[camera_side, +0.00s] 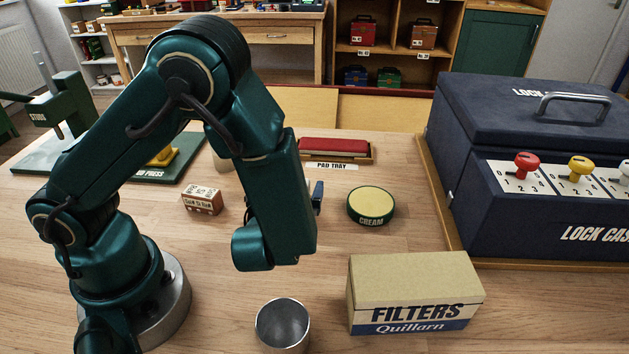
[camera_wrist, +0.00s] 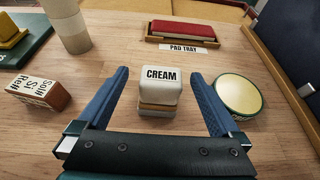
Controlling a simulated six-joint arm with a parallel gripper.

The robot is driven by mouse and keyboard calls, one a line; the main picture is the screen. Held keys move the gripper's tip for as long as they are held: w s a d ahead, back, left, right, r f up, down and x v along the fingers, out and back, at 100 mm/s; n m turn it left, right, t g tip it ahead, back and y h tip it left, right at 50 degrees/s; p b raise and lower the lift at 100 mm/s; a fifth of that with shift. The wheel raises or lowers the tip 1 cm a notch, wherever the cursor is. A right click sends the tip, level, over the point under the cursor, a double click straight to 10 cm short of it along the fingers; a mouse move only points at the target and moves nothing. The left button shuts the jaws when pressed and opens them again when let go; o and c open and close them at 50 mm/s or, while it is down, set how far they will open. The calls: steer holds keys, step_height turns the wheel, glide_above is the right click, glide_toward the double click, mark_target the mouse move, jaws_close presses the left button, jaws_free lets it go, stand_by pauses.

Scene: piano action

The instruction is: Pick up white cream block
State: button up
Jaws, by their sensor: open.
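The white cream block (camera_wrist: 160,85) is labelled CREAM and stands on the table, with a brown lower part under its white top, in the wrist view. It lies between and a little beyond the two blue fingers of my gripper (camera_wrist: 158,98), which are open and apart from it. In the side view my gripper (camera_side: 317,197) is mostly hidden behind my wrist, with one blue finger showing. The block is hidden there behind my arm.
A round green cream tin (camera_side: 371,204) stands right of my gripper. A small lettered block (camera_side: 202,200) is to the left. The pad tray (camera_side: 335,150) lies behind. A metal cup (camera_side: 283,325), a filters box (camera_side: 415,292) and a dark lock case (camera_side: 530,130) also stand on the table.

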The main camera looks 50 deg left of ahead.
steer(key=shift+d+f, duration=0.1)
steer(key=shift+f, duration=0.1)
steer(key=shift+x, duration=2.45)
steer(key=c, duration=1.5)
steer(key=shift+r, duration=0.1)
